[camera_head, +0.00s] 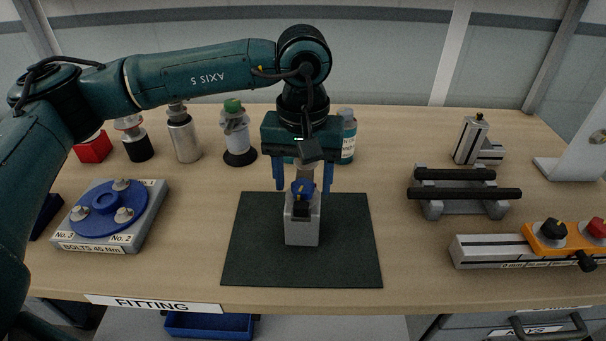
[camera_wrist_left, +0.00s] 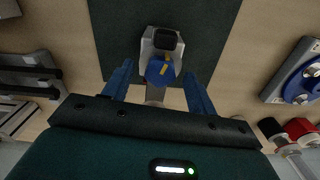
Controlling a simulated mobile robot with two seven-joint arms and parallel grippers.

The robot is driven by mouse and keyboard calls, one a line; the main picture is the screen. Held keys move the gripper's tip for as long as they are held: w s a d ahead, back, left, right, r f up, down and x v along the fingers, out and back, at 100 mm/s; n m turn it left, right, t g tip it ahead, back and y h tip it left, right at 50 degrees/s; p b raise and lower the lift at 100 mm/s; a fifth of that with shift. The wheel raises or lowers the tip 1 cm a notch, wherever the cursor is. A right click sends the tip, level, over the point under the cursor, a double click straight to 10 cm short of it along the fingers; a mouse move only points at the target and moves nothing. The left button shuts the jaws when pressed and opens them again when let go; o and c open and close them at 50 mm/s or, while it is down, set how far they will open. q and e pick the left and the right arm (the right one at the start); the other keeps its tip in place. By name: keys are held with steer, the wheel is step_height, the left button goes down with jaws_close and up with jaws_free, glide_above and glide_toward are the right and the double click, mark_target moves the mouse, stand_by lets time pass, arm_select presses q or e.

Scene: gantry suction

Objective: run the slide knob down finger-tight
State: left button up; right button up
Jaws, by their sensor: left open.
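A small blue knob (camera_head: 302,187) with a yellow mark sits on a light grey block (camera_head: 303,233) with a black part at its front. The block stands on the dark green mat (camera_head: 350,250). My left gripper (camera_head: 303,188) points down over the block. Its two blue fingers are open, one on each side of the blue knob, with a gap on both sides. In the left wrist view the blue knob (camera_wrist_left: 159,71) lies between the fingertips, beside the black part (camera_wrist_left: 166,39). My right gripper is out of view.
At right are an orange carriage (camera_head: 562,240) with black and red knobs on a rail, and a stand with black bars (camera_head: 465,194). A bolt plate with a blue disc (camera_head: 107,203) is at left. The mat around the block is clear.

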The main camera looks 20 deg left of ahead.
mark_target(303, 184)
arm_select(q)
step_height(303, 184, up, 13)
stand_by(0.6)
steer(key=shift+r, duration=0.1)
